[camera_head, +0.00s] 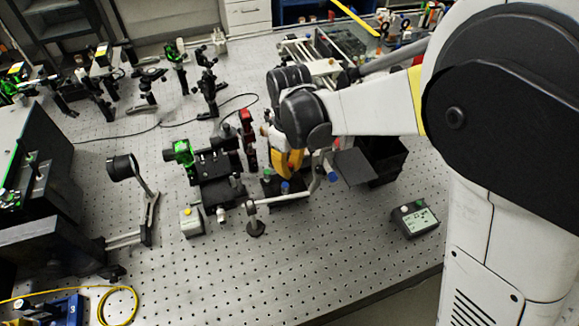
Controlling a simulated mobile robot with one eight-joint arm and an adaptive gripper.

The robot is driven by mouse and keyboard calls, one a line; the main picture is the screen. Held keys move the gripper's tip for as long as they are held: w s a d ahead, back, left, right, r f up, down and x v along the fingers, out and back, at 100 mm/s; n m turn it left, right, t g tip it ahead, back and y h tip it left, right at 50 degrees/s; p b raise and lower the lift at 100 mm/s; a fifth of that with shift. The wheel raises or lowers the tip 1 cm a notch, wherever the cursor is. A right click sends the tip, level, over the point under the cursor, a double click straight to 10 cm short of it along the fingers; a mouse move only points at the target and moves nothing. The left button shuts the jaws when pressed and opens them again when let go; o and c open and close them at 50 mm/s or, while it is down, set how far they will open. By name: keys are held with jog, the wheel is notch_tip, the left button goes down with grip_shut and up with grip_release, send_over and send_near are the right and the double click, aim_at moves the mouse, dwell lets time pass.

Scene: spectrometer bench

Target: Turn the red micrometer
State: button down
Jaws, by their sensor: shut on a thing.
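My gripper (290,163) shows as a yellow and dark shape below my arm's wrist, near the middle of the bench. It is shut on a small part at the optical stage, which I take to be the red micrometer. Its fingertips and the part between them are too small and covered to make out, so I cannot tell how the micrometer is turned. Blue knobs (284,187) show close by, just below the gripper. A dark upright mount with a red top (246,117) stands to the left of the gripper.
A black stage with a green-fronted part (183,151) stands left of the gripper. A black open box (378,160) is at right, a small display unit (414,220) nearer. The front of the perforated bench is mostly clear.

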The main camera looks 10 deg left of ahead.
aim_at(289, 165)
jog(key=shift+n, duration=1.6)
jog(key=c, duration=1.6)
grip_release()
jog(key=shift+c, duration=0.2)
notch_tip(289, 165, up, 12)
